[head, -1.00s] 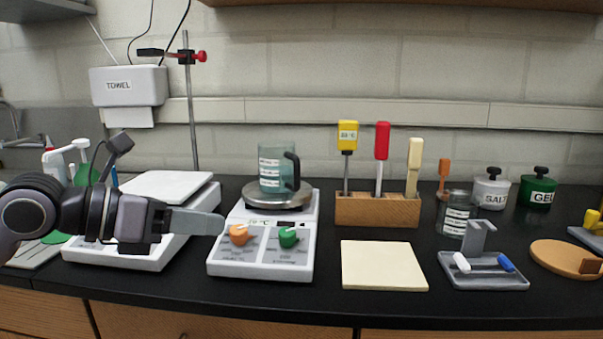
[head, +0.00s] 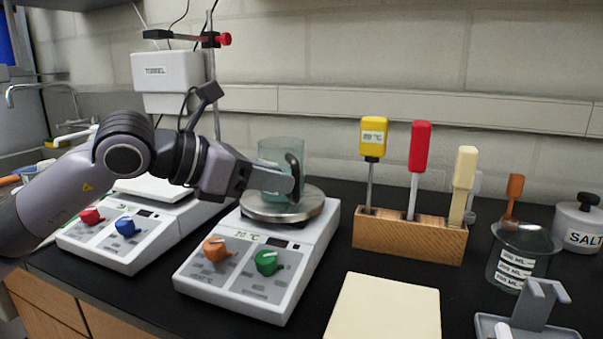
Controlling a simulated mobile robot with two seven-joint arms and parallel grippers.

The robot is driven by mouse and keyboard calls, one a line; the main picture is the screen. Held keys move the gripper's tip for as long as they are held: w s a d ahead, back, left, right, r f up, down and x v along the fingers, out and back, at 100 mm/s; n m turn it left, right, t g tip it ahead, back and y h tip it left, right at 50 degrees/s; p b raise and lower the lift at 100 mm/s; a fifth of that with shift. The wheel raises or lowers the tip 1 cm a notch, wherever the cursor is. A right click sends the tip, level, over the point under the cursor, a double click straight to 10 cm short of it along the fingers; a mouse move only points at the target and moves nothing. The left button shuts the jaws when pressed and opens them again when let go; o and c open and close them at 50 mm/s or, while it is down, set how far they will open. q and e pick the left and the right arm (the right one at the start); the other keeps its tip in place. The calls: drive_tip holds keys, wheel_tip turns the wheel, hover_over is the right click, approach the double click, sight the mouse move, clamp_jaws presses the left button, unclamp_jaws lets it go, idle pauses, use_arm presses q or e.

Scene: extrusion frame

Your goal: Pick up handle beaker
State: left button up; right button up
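The handle beaker (head: 280,153) is a teal, see-through cup with a dark handle (head: 295,172) on its right side. It stands upright on the round metal plate (head: 305,205) of a white hot plate with an orange and a green knob. My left gripper (head: 282,182) comes in from the left, in front of the beaker, with its grey finger reaching across to the handle. My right gripper is not in view.
Right of the hot plate is a wooden block (head: 400,238) holding yellow, red and cream handled tools. A cream pad (head: 385,312), a glass beaker (head: 520,258) and a grey stand (head: 535,308) lie further right. A second hot plate (head: 120,252) is under my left arm.

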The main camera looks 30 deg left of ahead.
sight(289, 173)
use_arm(q)
drive_tip(key=p+x, duration=0.2)
drive_tip(key=x, duration=0.1)
drive_tip(key=shift+a+r+p, duration=0.1)
drive_tip(key=shift+p, duration=0.25)
drive_tip(key=p+x, duration=0.1)
drive_tip(key=x, duration=0.2)
drive_tip(key=shift+a, duration=0.1)
drive_tip(key=shift+w+f+p, duration=0.25)
drive_tip(key=shift+p, duration=0.05)
drive_tip(key=shift+w+f, duration=0.2)
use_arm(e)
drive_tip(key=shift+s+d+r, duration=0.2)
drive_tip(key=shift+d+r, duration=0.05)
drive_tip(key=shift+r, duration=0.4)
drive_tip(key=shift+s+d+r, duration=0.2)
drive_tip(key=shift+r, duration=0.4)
use_arm(q)
drive_tip(key=shift+c, duration=0.2)
clamp_jaws()
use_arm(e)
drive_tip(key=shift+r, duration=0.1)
